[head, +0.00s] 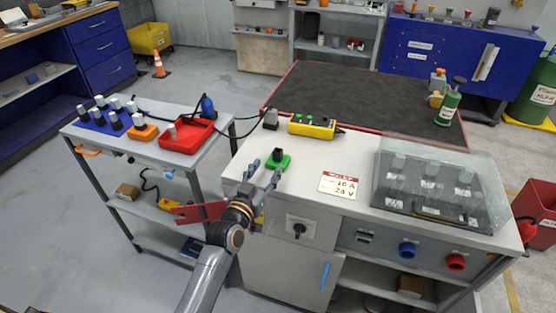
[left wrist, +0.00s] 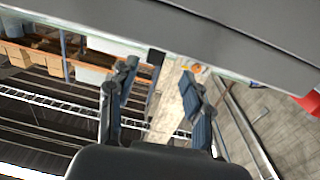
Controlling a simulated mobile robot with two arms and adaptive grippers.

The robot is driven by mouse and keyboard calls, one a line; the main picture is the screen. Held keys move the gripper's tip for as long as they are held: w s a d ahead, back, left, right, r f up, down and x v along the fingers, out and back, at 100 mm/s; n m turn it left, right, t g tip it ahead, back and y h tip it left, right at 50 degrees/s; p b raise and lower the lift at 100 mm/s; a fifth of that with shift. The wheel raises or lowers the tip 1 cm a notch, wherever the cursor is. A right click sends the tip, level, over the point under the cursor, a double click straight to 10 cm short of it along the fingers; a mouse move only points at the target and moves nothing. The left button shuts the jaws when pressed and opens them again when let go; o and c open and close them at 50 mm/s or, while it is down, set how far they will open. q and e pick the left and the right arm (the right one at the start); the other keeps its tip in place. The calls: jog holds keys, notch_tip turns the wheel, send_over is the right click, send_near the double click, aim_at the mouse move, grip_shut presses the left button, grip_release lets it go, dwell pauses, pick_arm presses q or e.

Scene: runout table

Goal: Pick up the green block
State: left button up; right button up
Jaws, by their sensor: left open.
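The green block (head: 278,160), with a dark piece on top, sits on the white worktop near its front left corner in the head view. My left gripper (head: 264,174) is just in front of it, fingers spread and pointing toward it. The fingers look empty, and I cannot tell whether one touches the block. In the left wrist view the open fingers (left wrist: 158,75) show with nothing held between them. I cannot make out the green block there. My right gripper is not in view.
A yellow box (head: 312,127) and a dark block (head: 271,119) stand behind the green block. A label plate (head: 340,185) lies to its right, before a clear cover (head: 440,185) over several items. A side table with a red tray (head: 187,136) is at left.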

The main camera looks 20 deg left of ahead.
aim_at(276, 156)
pick_arm(q)
jog(key=shift+w+d+r, duration=0.1)
jog(key=shift+w, duration=0.45)
jog(key=w, duration=0.4)
jog(key=shift+w+d+f+p, duration=0.15)
jog(key=shift+d+f+p, duration=0.05)
jog(key=shift+d+p, duration=0.2)
jog(key=shift+r, duration=0.1)
grip_shut()
